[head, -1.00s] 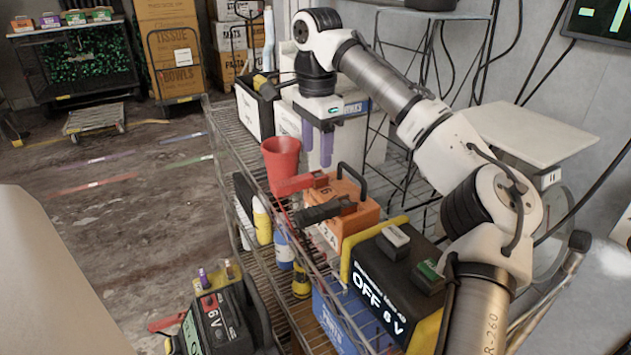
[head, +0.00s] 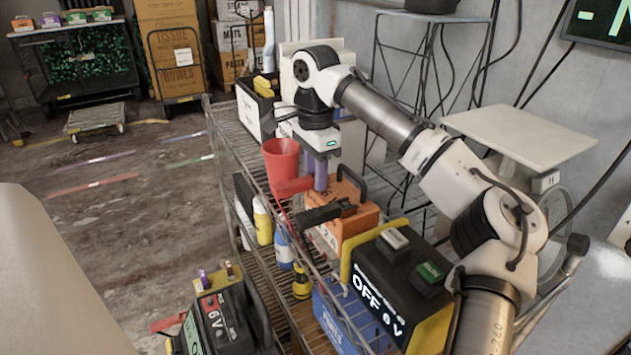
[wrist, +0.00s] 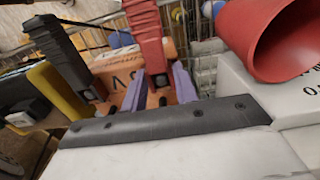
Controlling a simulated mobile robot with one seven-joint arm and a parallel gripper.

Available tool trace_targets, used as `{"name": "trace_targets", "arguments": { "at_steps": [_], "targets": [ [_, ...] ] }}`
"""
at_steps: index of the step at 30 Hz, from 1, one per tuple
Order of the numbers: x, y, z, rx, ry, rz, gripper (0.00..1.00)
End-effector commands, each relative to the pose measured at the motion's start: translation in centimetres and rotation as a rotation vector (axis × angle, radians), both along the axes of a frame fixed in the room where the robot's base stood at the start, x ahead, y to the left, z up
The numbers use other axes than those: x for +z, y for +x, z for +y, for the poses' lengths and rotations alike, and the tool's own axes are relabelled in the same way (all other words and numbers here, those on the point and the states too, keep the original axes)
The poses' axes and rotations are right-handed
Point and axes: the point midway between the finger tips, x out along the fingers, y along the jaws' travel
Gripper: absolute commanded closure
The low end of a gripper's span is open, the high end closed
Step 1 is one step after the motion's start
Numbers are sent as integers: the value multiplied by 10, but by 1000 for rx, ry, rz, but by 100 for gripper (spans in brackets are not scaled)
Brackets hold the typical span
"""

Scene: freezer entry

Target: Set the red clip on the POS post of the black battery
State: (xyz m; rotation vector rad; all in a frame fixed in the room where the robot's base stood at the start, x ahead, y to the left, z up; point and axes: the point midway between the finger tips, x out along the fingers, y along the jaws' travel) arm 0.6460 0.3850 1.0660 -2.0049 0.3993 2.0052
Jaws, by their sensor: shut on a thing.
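The red clip (head: 292,187) lies on the orange box (head: 358,224), its handle toward the front left. My gripper (head: 321,180) points down with its purple fingers at the clip's rear end. In the wrist view the fingers (wrist: 160,88) are closed around the red clip (wrist: 148,35). The black battery (head: 222,325) marked 6 V stands low at the bottom left, apart from my gripper. Two short posts stand on its top, one purplish (head: 203,279) and one brownish (head: 229,269). The POS label is not readable.
A black clip (head: 325,213) lies beside the red one. A black and yellow unit (head: 385,290) reading OFF 6 V stands in front. A red bucket (head: 281,159) stands close left of my gripper. The wire rack's edge (head: 236,185) runs between rack and open floor.

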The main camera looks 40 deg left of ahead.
Motion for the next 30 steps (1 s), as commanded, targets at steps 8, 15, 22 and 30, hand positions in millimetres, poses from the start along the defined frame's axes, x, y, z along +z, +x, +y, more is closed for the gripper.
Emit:
{"name": "trace_targets", "arguments": {
  "at_steps": [8,15,22,30],
  "targets": [
    [1,0,0,0,1,0,97],
    [11,0,1,-1,1,-1,97],
    [56,0,0,-1,1,-5,97],
    [136,0,0,-3,1,-6,97]
  ]
}}
